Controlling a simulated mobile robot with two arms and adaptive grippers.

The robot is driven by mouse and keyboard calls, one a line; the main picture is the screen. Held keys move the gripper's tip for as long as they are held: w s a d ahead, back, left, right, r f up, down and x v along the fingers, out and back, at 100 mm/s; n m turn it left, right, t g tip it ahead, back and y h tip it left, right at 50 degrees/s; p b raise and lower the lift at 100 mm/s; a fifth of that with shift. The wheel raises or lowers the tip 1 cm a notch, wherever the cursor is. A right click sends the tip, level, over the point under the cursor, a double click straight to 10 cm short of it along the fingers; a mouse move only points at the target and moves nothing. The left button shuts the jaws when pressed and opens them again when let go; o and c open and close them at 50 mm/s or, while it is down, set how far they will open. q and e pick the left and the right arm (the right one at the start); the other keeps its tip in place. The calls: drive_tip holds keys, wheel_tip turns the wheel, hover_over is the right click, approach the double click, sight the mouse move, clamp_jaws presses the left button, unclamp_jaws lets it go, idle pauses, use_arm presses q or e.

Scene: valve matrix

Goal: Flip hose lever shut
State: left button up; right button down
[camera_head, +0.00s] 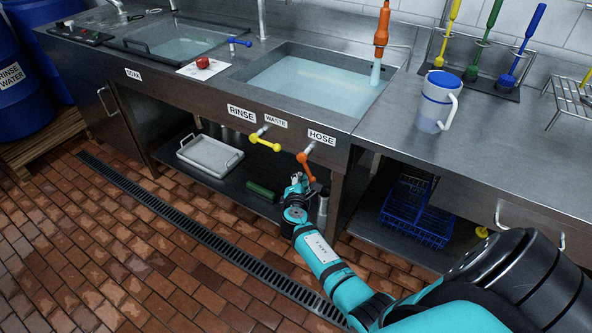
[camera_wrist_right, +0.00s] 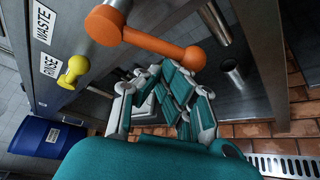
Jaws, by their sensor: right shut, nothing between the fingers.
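The orange hose lever (camera_head: 306,166) sticks out from the sink's front panel below the HOSE label (camera_head: 321,138), its free end slanting down and right. In the right wrist view the lever (camera_wrist_right: 150,40) crosses above the fingers, with its ball end close to them. My right gripper (camera_head: 298,182) is shut and empty, just below and beside the lever's free end; the fingers also show in the right wrist view (camera_wrist_right: 165,82). I cannot tell if they touch it. The orange hose nozzle (camera_head: 381,28) hangs over the right basin with pale water below it. My left gripper is out of view.
The yellow waste lever (camera_head: 265,143) is left of the hose lever. A blue lever (camera_head: 239,42) sits on the sink top. The lower shelf holds a grey tray (camera_head: 209,155); a metal cylinder (camera_head: 322,208) stands behind the gripper. A blue rack (camera_head: 417,219) is to the right.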

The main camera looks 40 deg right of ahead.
sight(311, 177)
drive_tip(key=s+r+n+g+p, duration=0.1)
drive_tip(key=p, duration=0.3)
drive_tip(key=s+d+r+n+g+p, duration=0.1)
drive_tip(key=n+g+p, duration=0.1)
drive_tip(key=p, duration=0.2)
drive_tip(key=s+r+n+g+p, duration=0.1)
drive_tip(key=n+g+p, duration=0.1)
drive_tip(key=p, duration=0.1)
drive_tip(key=shift+s+d+h+p, duration=0.25)
drive_tip(key=shift+h+p, duration=0.05)
drive_tip(key=shift+p, duration=0.1)
drive_tip(key=shift+s+d+r+n+g+p, duration=0.2)
drive_tip(key=shift+s+r+n+g+p, duration=0.4)
drive_tip(key=shift+p, duration=0.5)
drive_tip(key=shift+w, duration=0.1)
